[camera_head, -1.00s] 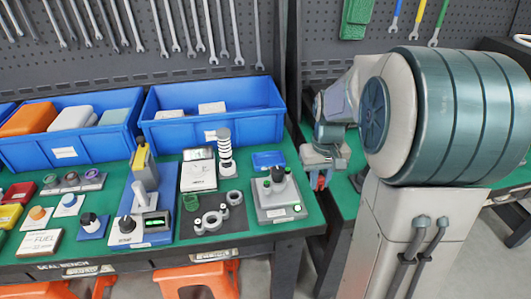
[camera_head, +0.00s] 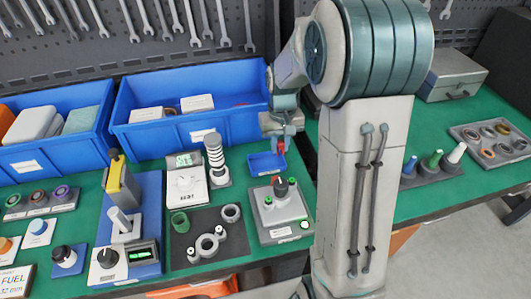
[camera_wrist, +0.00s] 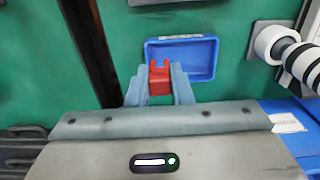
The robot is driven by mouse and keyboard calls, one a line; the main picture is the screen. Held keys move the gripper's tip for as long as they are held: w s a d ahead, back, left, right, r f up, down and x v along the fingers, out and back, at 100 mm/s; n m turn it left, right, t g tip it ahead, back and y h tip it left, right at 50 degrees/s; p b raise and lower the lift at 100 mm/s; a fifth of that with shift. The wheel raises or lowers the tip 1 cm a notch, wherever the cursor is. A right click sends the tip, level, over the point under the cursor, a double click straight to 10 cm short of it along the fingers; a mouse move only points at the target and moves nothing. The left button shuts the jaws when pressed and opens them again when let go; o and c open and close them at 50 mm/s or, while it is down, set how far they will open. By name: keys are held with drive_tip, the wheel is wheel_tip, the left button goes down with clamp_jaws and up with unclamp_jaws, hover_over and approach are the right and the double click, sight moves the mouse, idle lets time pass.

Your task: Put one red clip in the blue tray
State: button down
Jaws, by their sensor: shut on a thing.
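My gripper (camera_wrist: 159,88) is shut on a red clip (camera_wrist: 160,80), which sits between the two fingertips in the wrist view. In the head view the red clip (camera_head: 281,146) hangs below my gripper (camera_head: 280,138), just above the right part of the small blue tray (camera_head: 266,163). In the wrist view the blue tray (camera_wrist: 213,60) looks empty, and the clip overlaps its left edge. The clip appears held above the tray's level.
A grey device with a dark knob (camera_head: 284,212) stands in front of the tray. A white-and-black ringed post (camera_head: 214,158) is to its left. A large blue bin (camera_head: 185,135) stands behind.

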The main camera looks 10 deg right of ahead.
drive_tip(key=w+a+f, duration=0.2)
drive_tip(key=w+a, duration=0.1)
drive_tip(key=shift+a+f, duration=0.1)
drive_tip(key=shift+f, duration=2.2)
drive_tip(key=shift+f, duration=0.15)
drive_tip(key=c, duration=1.3)
unclamp_jaws()
